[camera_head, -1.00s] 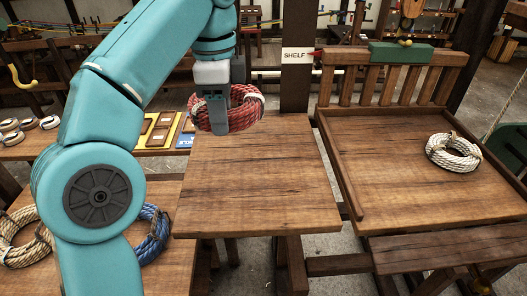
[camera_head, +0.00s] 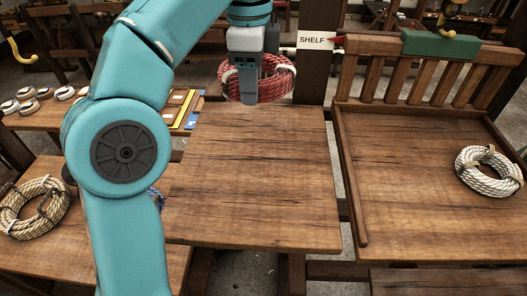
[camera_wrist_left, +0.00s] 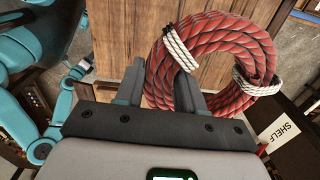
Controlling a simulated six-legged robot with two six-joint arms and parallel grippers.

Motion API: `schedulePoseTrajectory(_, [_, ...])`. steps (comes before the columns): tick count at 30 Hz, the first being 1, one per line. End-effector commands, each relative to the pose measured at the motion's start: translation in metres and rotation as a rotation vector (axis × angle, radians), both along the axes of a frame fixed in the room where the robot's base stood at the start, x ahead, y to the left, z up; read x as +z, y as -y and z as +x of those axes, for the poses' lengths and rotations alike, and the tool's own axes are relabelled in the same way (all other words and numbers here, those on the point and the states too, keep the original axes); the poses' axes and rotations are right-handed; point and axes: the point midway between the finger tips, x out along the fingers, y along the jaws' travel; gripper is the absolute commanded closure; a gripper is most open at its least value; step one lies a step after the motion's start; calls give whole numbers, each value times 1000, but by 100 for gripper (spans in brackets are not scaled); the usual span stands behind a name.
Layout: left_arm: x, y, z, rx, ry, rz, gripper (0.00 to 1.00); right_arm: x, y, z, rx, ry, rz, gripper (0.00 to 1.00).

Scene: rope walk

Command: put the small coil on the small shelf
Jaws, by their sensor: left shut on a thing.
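A red rope coil (camera_head: 284,77) with pale ties hangs in my left gripper (camera_head: 250,92), at the far edge of the middle wooden board (camera_head: 255,185). In the left wrist view the coil (camera_wrist_left: 225,42) stands on edge, its near side between the two fingers of my left gripper (camera_wrist_left: 160,90), which is shut on it. A white sign reading SHELF (camera_head: 314,40) is on the dark post, with a red tip pointing right. To its right is a wooden surface with a slatted back and side rail (camera_head: 410,205). My right gripper is out of view.
A white rope coil (camera_head: 488,171) lies on the slatted surface's right side; its left and middle are clear. The middle board is bare. Another pale coil (camera_head: 35,208) lies on the lower left bench, with a blue coil mostly hidden behind my arm.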

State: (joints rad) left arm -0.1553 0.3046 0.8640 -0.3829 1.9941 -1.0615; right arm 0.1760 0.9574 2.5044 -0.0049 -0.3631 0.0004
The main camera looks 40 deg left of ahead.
Motion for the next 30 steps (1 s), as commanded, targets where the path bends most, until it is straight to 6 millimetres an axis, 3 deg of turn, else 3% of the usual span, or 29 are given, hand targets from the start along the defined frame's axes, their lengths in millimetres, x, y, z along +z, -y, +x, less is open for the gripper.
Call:
schedulePoseTrajectory(8, [-65, -1, -6, 1, -1, 0, 100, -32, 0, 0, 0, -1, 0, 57])
schedulePoseTrajectory(15, [-128, 0, -6, 2, -2, 0, 100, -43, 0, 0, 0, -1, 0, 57])
schedulePoseTrajectory(30, [-195, 0, -1, 1, 0, 0, 100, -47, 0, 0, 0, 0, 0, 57])
